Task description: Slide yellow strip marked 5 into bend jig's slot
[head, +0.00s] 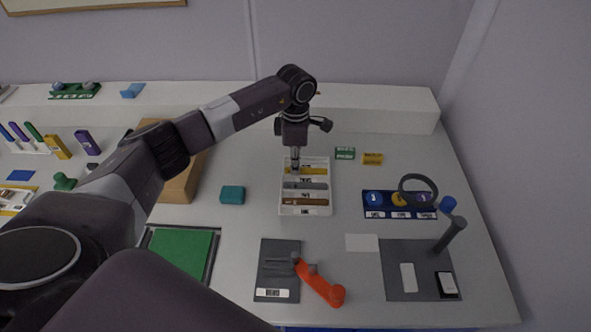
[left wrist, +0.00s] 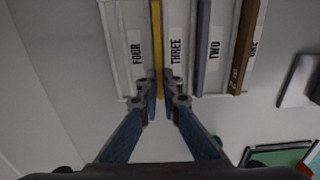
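The yellow strip (head: 312,170) lies in a white tray (head: 328,208) with other strips. It also shows in the left wrist view (left wrist: 157,35), between the labels FOUR and THREE; no number on it is readable. My left gripper (head: 294,170) points straight down at the strip's left end. In the left wrist view its fingertips (left wrist: 160,92) stand close on both sides of the strip; whether they press on it I cannot tell. A dark grey plate with a red lever (head: 321,285), likely the bend jig, lies at the front; its slot is not clear. My right gripper is not in view.
A grey strip (head: 305,185) and a brown strip (head: 304,202) share the tray. A teal block (head: 232,195) stands left of it, and a blue holder (head: 400,213) right. A dark plate with a post (head: 449,236) is at front right. Bare table lies between tray and jig.

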